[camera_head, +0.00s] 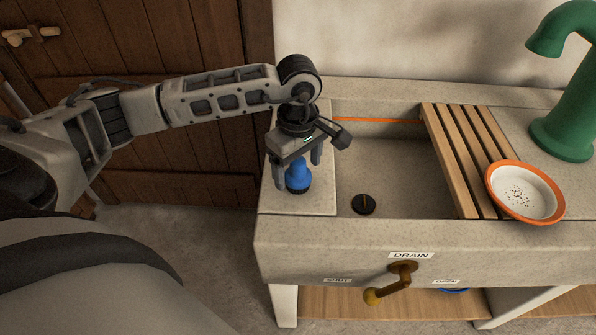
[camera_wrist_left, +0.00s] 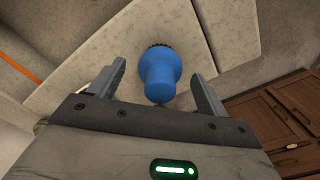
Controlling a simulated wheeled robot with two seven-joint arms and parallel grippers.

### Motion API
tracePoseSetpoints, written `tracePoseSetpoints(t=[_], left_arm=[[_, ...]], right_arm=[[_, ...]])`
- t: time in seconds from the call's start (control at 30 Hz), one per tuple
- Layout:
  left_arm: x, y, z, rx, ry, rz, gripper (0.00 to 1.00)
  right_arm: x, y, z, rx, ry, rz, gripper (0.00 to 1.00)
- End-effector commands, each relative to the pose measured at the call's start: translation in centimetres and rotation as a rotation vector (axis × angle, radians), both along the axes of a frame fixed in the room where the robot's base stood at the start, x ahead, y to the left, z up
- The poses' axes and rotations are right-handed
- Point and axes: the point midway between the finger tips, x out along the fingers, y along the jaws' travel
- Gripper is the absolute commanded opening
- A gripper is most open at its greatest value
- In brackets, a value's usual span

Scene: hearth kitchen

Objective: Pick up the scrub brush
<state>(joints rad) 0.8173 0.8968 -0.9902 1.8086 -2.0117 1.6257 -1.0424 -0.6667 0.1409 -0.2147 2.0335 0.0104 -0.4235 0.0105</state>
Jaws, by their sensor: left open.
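The scrub brush (camera_head: 298,177) has a blue knob-like body and stands on the left ledge of the stone sink. In the left wrist view the brush (camera_wrist_left: 160,78) shows its blue handle and a rim of dark bristles at its far end. My left gripper (camera_head: 297,175) is above the ledge, pointing down, with its fingers apart on either side of the brush. In the left wrist view the left gripper (camera_wrist_left: 160,80) is open, with visible gaps between the fingers and the brush. My right gripper is not in view.
The sink basin (camera_head: 400,165) lies right of the brush, with a dark drain plug (camera_head: 363,204). A wooden slatted rack (camera_head: 455,150) bears part of an orange-rimmed bowl (camera_head: 524,192). A green tap (camera_head: 566,100) stands at the right. A drain lever (camera_head: 388,284) sticks out in front.

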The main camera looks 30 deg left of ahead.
Motion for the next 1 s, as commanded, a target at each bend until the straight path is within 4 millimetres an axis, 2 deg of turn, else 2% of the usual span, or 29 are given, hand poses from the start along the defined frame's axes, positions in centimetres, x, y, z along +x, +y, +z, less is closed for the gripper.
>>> tracePoseSetpoints(t=[0.1,0.33,0.37,0.5,0.53,0.83,1.0], left_arm=[[0.0,0.0,-1.0,-0.001,0.001,0.001,0.77],[0.0,0.0,-1.1,0.000,-0.001,0.000,0.77],[0.0,0.0,-1.1,0.000,0.000,0.000,0.71],[0.0,0.0,-1.1,0.000,0.000,0.000,0.32],[0.0,0.0,-1.1,0.000,0.000,0.000,0.28],[0.0,0.0,-1.0,0.000,-0.001,0.001,0.28],[0.1,0.0,0.0,0.000,-0.002,0.001,0.28]], right_arm=[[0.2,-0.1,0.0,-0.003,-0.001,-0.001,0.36],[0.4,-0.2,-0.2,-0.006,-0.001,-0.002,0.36],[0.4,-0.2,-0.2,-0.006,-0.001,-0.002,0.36],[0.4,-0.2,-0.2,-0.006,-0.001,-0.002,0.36],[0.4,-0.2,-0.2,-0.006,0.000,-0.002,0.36],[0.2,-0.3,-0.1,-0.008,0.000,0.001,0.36],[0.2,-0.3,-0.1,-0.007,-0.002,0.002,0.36]])
